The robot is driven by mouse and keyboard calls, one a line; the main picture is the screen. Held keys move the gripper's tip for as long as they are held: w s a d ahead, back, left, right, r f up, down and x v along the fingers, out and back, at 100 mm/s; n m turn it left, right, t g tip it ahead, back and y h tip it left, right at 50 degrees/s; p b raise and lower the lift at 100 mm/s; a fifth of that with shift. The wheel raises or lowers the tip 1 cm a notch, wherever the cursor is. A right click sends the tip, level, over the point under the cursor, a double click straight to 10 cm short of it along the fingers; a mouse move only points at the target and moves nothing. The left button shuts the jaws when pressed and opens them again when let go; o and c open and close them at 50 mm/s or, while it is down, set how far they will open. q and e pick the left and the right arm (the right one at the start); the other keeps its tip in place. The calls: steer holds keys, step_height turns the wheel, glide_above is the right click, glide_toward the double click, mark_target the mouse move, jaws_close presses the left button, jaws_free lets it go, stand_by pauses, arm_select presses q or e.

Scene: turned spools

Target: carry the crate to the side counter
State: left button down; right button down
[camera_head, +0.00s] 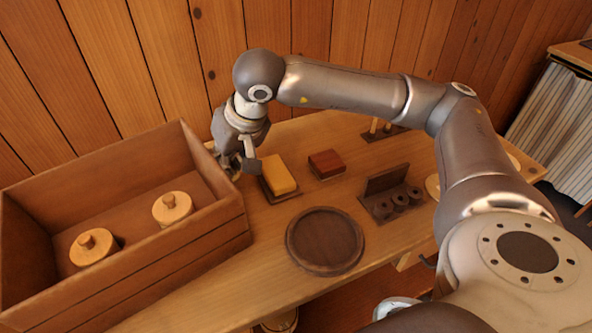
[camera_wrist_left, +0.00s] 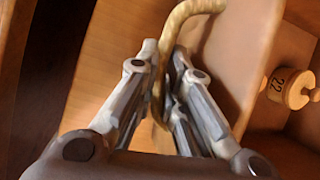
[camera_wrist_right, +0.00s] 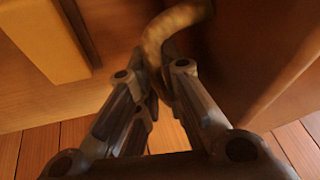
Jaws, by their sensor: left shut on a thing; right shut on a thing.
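The brown wooden crate (camera_head: 150,262) is at the left in the head view, near the plank wall. Two pale turned wooden spools with knobs, a nearer one (camera_head: 93,248) and a farther one (camera_head: 172,208), stand in it. My right gripper (camera_head: 240,163) is at the crate's right end. In the right wrist view its fingers are shut on a rope handle (camera_wrist_right: 172,28). My left gripper (camera_wrist_left: 160,75) shows only in its wrist view, shut on another rope handle (camera_wrist_left: 180,20). I cannot tell whether the crate touches the table.
On the wooden table (camera_head: 215,290) are a yellow block (camera_head: 278,174), a dark red block (camera_head: 326,163), a round dark board (camera_head: 325,240) and a dark rack (camera_head: 388,195) with small dark spools. A counter with a striped curtain (camera_head: 555,125) stands at the far right.

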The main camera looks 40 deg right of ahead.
arm_select(q)
steer(key=shift+a+f, duration=0.15)
steer(key=shift+f, duration=0.1)
arm_select(e)
steer(key=shift+d+f, duration=0.15)
steer(key=shift+f, duration=0.15)
arm_select(q)
steer(key=c, duration=1.5)
jaws_free()
steer(key=shift+s+r, duration=0.1)
steer(key=shift+c, duration=0.2)
arm_select(e)
steer(key=c, duration=1.5)
jaws_free()
steer(key=shift+s+r, duration=0.1)
steer(key=shift+c, duration=0.2)
arm_select(q)
steer(key=v, duration=0.8)
arm_select(e)
steer(key=v, duration=1.2)
